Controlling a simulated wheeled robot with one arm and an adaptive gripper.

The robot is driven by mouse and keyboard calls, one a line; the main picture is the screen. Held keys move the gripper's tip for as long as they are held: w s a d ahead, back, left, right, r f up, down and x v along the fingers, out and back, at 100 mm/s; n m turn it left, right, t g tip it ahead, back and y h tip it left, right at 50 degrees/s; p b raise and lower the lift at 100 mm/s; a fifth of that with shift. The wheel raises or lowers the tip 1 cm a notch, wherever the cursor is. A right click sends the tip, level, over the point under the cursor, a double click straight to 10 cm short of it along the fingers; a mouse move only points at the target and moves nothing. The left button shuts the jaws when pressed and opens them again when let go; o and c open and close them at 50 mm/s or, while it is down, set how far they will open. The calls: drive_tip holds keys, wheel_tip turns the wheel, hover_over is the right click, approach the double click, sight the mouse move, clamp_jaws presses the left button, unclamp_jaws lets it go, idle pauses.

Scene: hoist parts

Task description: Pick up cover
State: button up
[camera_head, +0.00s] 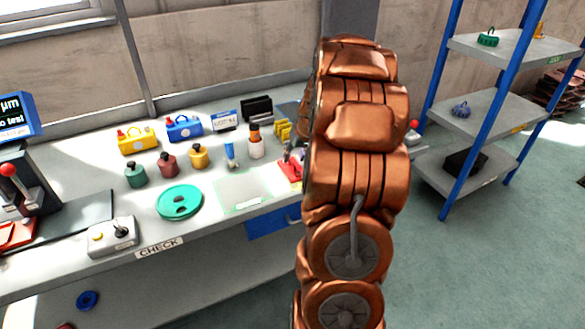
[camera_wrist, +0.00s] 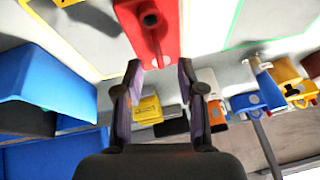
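A flat round green disc (camera_head: 180,202) with holes lies on the workbench, left of the clear green-edged square; it looks like the cover, though no label confirms this. I do not make it out in the wrist view. My gripper (camera_wrist: 158,66) shows in the wrist view with its two fingers apart and nothing held between them. A red stand (camera_wrist: 155,30) shows beyond the fingertips; whether they touch it I cannot tell. In the head view my copper-coloured arm hides the gripper.
The workbench (camera_head: 85,190) carries several small bottles, a yellow case (camera_head: 138,142), a blue case (camera_head: 184,129) and a control box (camera_head: 112,237). The red stand (camera_head: 290,170) is beside my arm. A blue-posted shelf (camera_head: 500,110) stands at the right. The green-edged square (camera_head: 243,190) is mostly clear.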

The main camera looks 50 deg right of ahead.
drive_tip(key=shift+x, duration=1.3)
drive_tip(key=shift+c, duration=0.2)
clamp_jaws()
